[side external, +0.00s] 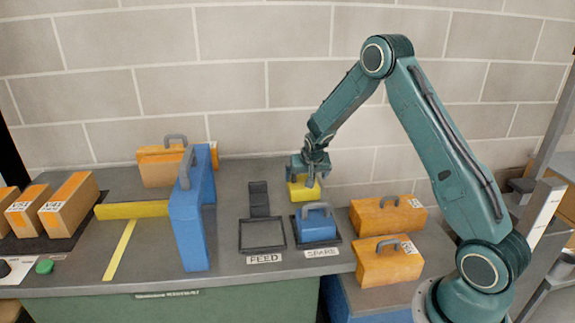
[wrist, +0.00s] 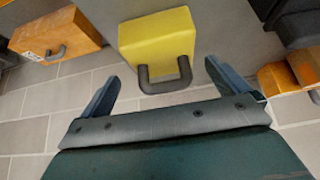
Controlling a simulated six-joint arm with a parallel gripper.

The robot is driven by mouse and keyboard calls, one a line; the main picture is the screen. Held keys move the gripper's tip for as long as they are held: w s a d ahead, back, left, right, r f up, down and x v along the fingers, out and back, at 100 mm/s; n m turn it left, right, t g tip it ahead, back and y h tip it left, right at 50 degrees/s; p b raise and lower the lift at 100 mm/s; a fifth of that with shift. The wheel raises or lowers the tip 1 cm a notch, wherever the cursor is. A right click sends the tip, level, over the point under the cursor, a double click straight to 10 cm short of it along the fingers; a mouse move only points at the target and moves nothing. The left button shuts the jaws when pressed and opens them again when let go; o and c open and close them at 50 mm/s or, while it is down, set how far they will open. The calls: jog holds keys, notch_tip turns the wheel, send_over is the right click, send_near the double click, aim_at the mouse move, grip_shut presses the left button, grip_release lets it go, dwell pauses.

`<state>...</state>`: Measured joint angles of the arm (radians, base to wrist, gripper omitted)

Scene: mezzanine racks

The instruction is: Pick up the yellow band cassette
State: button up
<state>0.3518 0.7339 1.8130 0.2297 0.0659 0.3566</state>
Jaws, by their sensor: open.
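The yellow cassette (side external: 302,190) stands at the back of the bench behind the spare spot, partly hidden by my gripper (side external: 307,176). In the wrist view the cassette (wrist: 155,35) is a yellow block with a dark grey loop handle (wrist: 166,84). My gripper (wrist: 164,74) is open there, one finger on each side of the handle. I see gaps between both fingers and the handle. Nothing is held.
A blue cassette (side external: 317,231) sits on the spare tray; the feed tray (side external: 262,236) beside it is empty. A tall blue case (side external: 191,215) and a yellow bar (side external: 130,210) stand left. Two orange cassettes (side external: 388,216) are at right. The wall (side external: 250,90) is close behind.

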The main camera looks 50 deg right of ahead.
aim_at(303, 182)
jog(key=shift+x, duration=1.25)
jog(key=shift+x, duration=2.6)
jog(key=shift+w+r, duration=0.1)
jog(key=shift+w, duration=0.05)
jog(key=shift+c, duration=0.2)
jog(key=c, duration=1)
jog(key=shift+r, duration=0.2)
notch_tip(303, 182, up, 20)
jog(key=shift+f, duration=0.15)
